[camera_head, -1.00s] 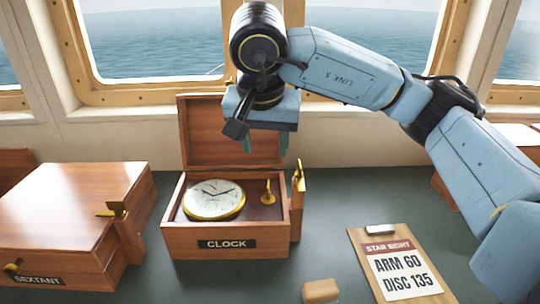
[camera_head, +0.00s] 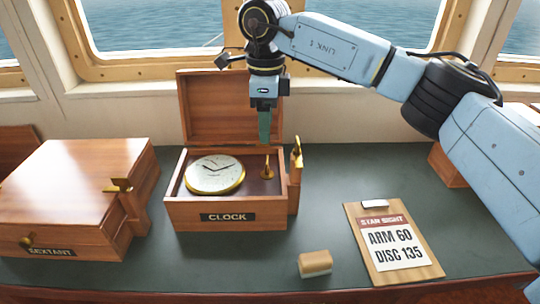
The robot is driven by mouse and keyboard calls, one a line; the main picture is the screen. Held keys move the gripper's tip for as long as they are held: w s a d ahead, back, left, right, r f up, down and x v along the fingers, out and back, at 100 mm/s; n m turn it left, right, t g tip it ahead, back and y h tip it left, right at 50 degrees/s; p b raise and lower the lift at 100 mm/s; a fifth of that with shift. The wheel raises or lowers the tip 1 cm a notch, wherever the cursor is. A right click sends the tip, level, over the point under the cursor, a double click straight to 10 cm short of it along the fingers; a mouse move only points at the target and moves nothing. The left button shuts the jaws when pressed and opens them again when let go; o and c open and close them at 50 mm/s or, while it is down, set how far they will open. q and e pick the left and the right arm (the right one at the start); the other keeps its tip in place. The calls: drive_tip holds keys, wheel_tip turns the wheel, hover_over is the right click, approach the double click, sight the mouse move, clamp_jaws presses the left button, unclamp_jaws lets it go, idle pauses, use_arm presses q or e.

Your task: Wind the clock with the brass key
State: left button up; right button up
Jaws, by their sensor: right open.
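The clock (camera_head: 215,174) lies face up in an open wooden box (camera_head: 183,214) labelled CLOCK, white dial with a brass rim. A small upright brass piece (camera_head: 268,169), which looks like the key, stands in the right part of the box, beside the clock. My right gripper (camera_head: 264,138) points down above this brass piece, apart from it. It is seen side-on, so its fingers overlap; it is open, with nothing seen in it. My left gripper is not in view.
The raised lid (camera_head: 215,100) stands behind my right gripper. A brass catch (camera_head: 297,153) rises at the box's right side. The closed SEXTANT box (camera_head: 70,190) is left. A small wooden block (camera_head: 315,263) and a clipboard (camera_head: 393,268) lie in front right. Green desk (camera_head: 340,180) between is clear.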

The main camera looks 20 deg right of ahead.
sight(267, 159)
wheel_tip(267, 159, down, 8)
drive_tip(key=shift+d, duration=0.1)
drive_tip(key=shift+f, duration=0.6)
drive_tip(key=c, duration=1)
drive_tip(key=shift+n, duration=0.4)
